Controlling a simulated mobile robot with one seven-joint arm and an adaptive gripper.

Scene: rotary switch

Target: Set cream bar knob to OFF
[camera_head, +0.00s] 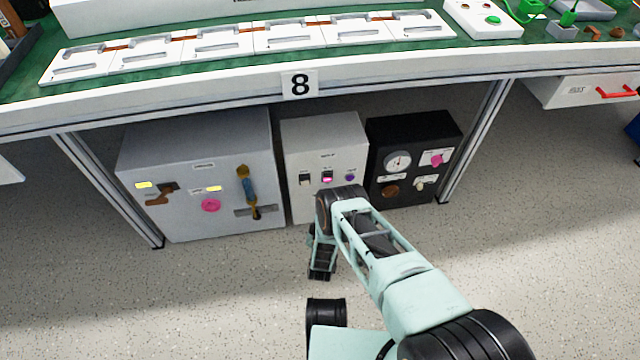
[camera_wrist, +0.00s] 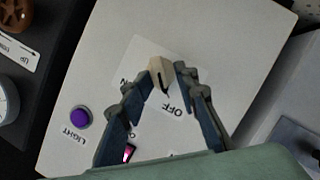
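The cream bar knob (camera_wrist: 161,70) sits on a white label plate on a pale box in the wrist view. OFF is printed to its lower right, and a partly hidden word ending in N is at its left. The knob has a dark line on its face. My gripper (camera_wrist: 166,74) is open, with one finger on each side of the knob in this view. I cannot tell whether either finger touches it. In the head view my gripper (camera_head: 321,270) points down in front of the white box (camera_head: 325,130), and the cream knob is hidden behind my arm.
A purple LIGHT button (camera_wrist: 80,118) and a magenta-lit switch (camera_wrist: 128,153) are on the same panel. A grey box (camera_head: 200,140) stands left and a black gauge box (camera_head: 410,150) right. The workbench edge (camera_head: 220,90) is above; open floor lies in front.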

